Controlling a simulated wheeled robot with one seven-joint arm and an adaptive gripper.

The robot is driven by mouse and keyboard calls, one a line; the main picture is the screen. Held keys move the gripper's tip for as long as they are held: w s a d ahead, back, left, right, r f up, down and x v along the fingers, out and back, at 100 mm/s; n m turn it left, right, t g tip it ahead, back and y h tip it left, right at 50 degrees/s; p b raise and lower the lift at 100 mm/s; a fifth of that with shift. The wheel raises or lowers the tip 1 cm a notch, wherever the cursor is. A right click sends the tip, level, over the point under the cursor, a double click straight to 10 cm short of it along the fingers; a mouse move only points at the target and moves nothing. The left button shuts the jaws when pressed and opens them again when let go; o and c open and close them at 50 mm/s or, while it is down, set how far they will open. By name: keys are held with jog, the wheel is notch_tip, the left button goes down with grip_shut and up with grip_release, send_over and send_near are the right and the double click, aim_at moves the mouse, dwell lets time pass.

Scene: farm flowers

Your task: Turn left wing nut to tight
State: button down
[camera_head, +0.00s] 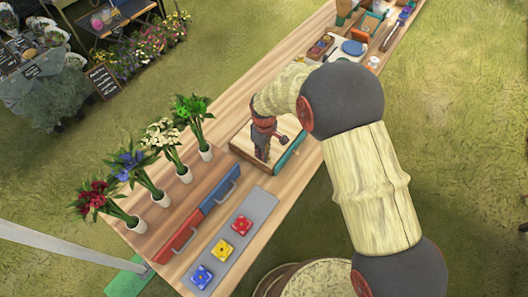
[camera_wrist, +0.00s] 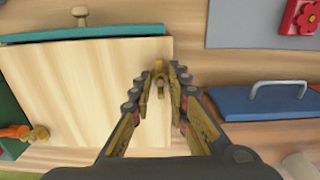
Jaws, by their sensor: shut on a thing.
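A pale wooden board (camera_wrist: 85,90) with a teal edge strip (camera_wrist: 90,36) fills the left of the wrist view. In the head view the board (camera_head: 241,141) lies on the bench under my arm, its teal strip (camera_head: 291,152) on the right side. A small brass wing nut (camera_wrist: 160,84) is at the board's right edge in the wrist view. My gripper (camera_wrist: 164,72) is shut on it, with a fingertip on each side. In the head view my gripper (camera_head: 262,150) points down at the board and hides the nut. Another brass fitting (camera_wrist: 80,13) shows beyond the teal strip.
Blue (camera_head: 219,189) and red (camera_head: 178,238) handled panels and a grey mat (camera_head: 220,262) with colored flower blocks lie toward the lower left. Several vases (camera_head: 137,224) of flowers line the left bench edge. An orange-and-brass piece (camera_wrist: 38,133) is at the wrist view's left.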

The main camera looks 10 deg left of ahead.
jog(key=m, duration=0.5)
jog(key=shift+w+a+r+m, duration=0.15)
jog(key=shift+w+r+m, duration=0.05)
jog(key=shift+r+m, duration=0.1)
jog(key=m, duration=0.4)
jog(key=shift+p, duration=0.3)
jog(key=m, duration=0.9)
jog(key=shift+w+m, duration=0.1)
jog(key=shift+m, duration=0.2)
jog(key=m, duration=0.4)
jog(key=shift+r, duration=0.1)
jog(key=m, duration=0.9)
jog(key=shift+m, duration=0.3)
jog(key=shift+f+m, duration=0.2)
jog(key=shift+m, duration=1.5)
jog(key=shift+s, duration=0.2)
